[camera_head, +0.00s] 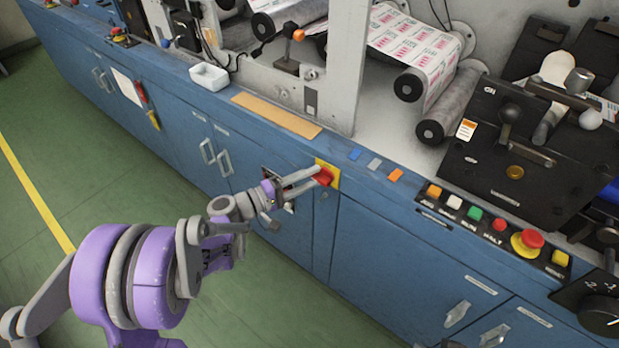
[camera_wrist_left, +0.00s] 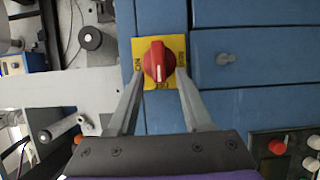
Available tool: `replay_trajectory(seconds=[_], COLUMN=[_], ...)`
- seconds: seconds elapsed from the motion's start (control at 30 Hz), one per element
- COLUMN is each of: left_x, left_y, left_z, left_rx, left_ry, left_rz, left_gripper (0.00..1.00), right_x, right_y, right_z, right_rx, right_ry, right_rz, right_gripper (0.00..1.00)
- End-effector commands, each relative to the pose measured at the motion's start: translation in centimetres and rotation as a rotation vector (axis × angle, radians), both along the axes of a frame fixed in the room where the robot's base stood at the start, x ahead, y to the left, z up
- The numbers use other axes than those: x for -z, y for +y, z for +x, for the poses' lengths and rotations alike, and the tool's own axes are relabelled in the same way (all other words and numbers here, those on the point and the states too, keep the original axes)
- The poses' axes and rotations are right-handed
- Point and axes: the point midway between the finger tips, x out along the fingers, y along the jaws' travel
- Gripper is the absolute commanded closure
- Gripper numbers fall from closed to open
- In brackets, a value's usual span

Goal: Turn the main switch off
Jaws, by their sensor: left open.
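The main switch is a red rotary knob (camera_head: 325,176) on a yellow plate (camera_head: 334,172), on the blue cabinet front just below its top edge. In the left wrist view the red knob (camera_wrist_left: 158,60) is upright, with a white mark at its lower end. The yellow plate (camera_wrist_left: 139,45) has small lettering at its left, right and bottom, too small to read surely. My left gripper (camera_head: 309,179) is open at the knob. In the left wrist view its fingers (camera_wrist_left: 159,85) stand on either side below the knob; contact cannot be told. My right gripper is not in view.
A push-button strip with a red mushroom button (camera_head: 532,239) lies to the right on the cabinet top. A white tray (camera_head: 209,77) and a tan board (camera_head: 276,114) lie to the left. Printed web rollers (camera_head: 430,60) stand behind. Green floor is free in front.

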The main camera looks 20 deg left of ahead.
Motion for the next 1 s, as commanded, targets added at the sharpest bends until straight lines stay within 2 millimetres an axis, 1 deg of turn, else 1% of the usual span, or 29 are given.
replay_trajectory(seconds=[0.17, 0.4, 0.5, 0.6, 0.77, 1.0], left_x=[0.0, 0.0, 0.0, 0.0, 0.0, 0.1], left_y=[1.5, 4.9, 6.0, 6.8, 7.2, 7.2], left_z=[-1.5, -5.1, -6.4, -7.3, -7.9, -7.9], left_rx=[-0.004, -0.005, -0.004, -0.003, -0.001, 0.0], left_ry=[0.0, -0.001, -0.001, 0.0, 0.001, 0.0], left_rz=[0.001, 0.001, 0.001, 0.0, -0.001, 0.0], left_gripper=[0.5, 0.5, 0.5, 0.5, 0.5, 0.5], right_x=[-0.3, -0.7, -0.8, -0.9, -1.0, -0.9], right_y=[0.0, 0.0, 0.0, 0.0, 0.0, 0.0], right_z=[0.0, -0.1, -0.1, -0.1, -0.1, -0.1], right_rx=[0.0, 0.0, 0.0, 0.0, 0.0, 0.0], right_ry=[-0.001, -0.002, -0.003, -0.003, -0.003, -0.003], right_rz=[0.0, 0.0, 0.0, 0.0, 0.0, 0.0], right_gripper=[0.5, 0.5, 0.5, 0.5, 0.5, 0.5])
